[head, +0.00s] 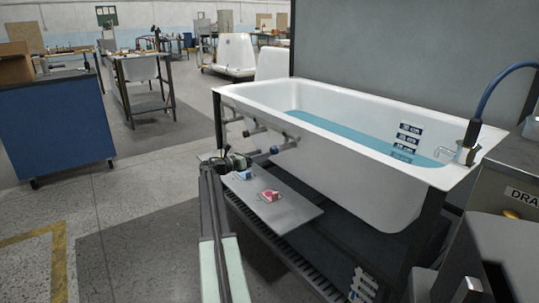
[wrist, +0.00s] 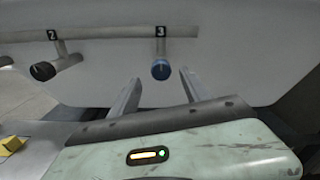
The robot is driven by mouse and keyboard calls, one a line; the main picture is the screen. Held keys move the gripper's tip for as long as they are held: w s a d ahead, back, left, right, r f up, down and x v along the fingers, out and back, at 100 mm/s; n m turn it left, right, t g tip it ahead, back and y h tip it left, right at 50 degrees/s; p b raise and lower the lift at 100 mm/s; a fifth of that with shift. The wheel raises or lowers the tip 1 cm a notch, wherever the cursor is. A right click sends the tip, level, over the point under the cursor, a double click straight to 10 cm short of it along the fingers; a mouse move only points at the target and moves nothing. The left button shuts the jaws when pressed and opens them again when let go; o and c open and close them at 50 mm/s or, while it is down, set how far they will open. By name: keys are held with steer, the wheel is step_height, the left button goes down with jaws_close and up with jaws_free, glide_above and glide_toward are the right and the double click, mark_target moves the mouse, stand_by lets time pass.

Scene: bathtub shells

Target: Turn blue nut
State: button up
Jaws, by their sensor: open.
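The blue nut (wrist: 161,69) caps the lower end of a short pipe under the label 3 in the wrist view. My gripper (wrist: 160,76) is open, with one finger to the left of the nut and one to the right. The fingers reach toward the tub wall, and I cannot tell whether the tips are level with the nut. No contact shows.
A black nut (wrist: 43,71) sits under label 2, to the left. The white bathtub (head: 375,190) holds bluish water. A grey shelf (head: 300,211) below the pipes carries a blue piece (head: 245,174) and a red piece (head: 270,196).

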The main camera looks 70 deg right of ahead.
mark_target(271, 151)
steer(key=x, duration=0.5)
steer(key=shift+d, duration=0.15)
jaws_close()
steer(key=shift+s, duration=0.1)
